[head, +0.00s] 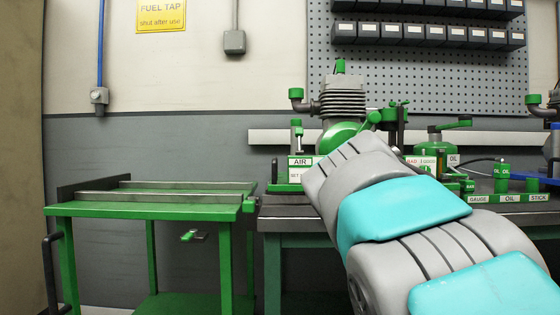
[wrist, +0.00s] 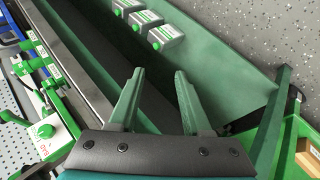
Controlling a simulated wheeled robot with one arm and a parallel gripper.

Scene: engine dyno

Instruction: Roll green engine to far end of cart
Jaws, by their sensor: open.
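The green engine (head: 342,104) stands upright on the workbench in the head view. It has a grey finned cylinder, a green cap and a round green cover; my arm hides its lower right part. The green cart (head: 150,210) stands to the left of the bench, with two metal rails along its top and a dark end wall at the far left. Its top is empty. My gripper (wrist: 160,74) is open and empty in the wrist view, beside the bench edge and above a green shelf. It is hidden behind my arm in the head view. I cannot make out the engine in the wrist view.
The workbench (head: 285,212) holds an AIR sign (head: 300,162), a green oil can (head: 435,150) and labelled stands. Several small grey boxes (wrist: 165,37) lie on the green shelf (wrist: 235,75). A pegboard (head: 425,75) with bins hangs behind. The cart's right end is close to the bench.

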